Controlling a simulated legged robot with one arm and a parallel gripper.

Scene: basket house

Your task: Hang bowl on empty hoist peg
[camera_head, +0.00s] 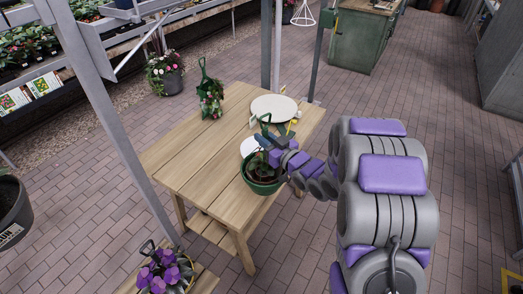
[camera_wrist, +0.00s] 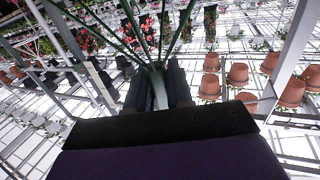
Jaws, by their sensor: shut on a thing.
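A green hanging bowl (camera_head: 262,186) with a plant in it is at the right edge of the wooden table (camera_head: 185,165). I cannot tell whether it rests on the table or hangs just clear. My gripper (camera_head: 264,141) is above the bowl, shut on its green hanger. In the wrist view my gripper (camera_wrist: 158,84) closes where the hanger's green straps (camera_wrist: 146,48) come together. The bowl itself is not clear in that view. A hoist peg cannot be made out surely in either view.
White round plates (camera_head: 274,107) and a small potted plant (camera_head: 209,98) with a green hanger stand on the table. Metal posts (camera_head: 110,115) rise at the left and behind the table. A green cabinet (camera_head: 362,42) is farther back.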

